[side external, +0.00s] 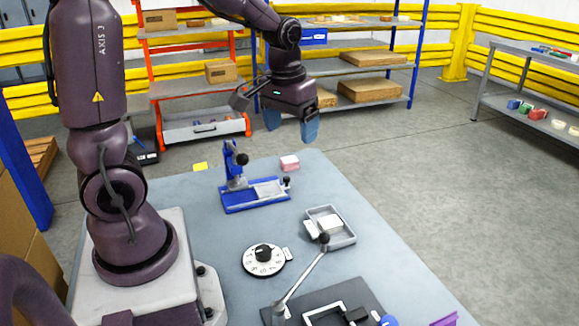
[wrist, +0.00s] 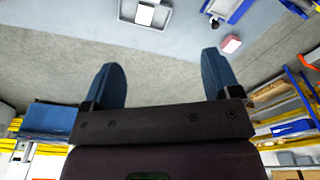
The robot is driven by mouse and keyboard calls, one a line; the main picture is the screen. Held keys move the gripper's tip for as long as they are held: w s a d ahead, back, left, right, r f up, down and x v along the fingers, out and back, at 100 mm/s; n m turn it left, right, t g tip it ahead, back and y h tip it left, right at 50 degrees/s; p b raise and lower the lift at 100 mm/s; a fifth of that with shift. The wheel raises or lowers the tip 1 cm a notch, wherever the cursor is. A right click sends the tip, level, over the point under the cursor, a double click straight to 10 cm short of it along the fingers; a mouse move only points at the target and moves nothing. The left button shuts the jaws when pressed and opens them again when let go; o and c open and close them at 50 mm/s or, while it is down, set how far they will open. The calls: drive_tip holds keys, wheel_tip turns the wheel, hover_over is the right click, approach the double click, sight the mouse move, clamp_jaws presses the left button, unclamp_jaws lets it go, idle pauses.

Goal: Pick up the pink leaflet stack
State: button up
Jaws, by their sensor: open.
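The pink leaflet stack (side external: 289,163) lies on the far end of the grey-blue table, just behind and right of the blue fixture. It also shows in the wrist view (wrist: 230,44) near the table edge, beyond the right fingertip. My gripper (side external: 291,133) is open and empty, with its blue fingers pointing down. In the side view it hangs in the air above the far end of the table. In the wrist view the two blue fingers (wrist: 165,75) are wide apart with nothing between them, and the stack is outside them.
The blue fixture with a lever (side external: 254,194) stands close to the stack. A grey tray (side external: 346,238) holds a white stack. A round dial (side external: 264,261), a black press with a long handle (side external: 330,303) and a yellow note (side external: 200,167) are also on the table. Shelves stand behind.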

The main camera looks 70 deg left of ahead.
drive_tip(key=w+a+f+n+g, duration=0.1)
drive_tip(key=w+a+f+n, duration=0.2)
drive_tip(key=a+f, duration=0.3)
drive_tip(key=n+y, duration=0.4)
drive_tip(key=n, duration=0.5)
approach(290, 159)
drive_tip(key=x, duration=0.2)
drive_tip(key=s+x, duration=0.1)
drive_tip(key=x, duration=0.1)
drive_tip(key=shift+f, duration=0.2)
drive_tip(key=x, duration=0.5)
drive_tip(key=shift+w, duration=0.4)
drive_tip(key=c, duration=1)
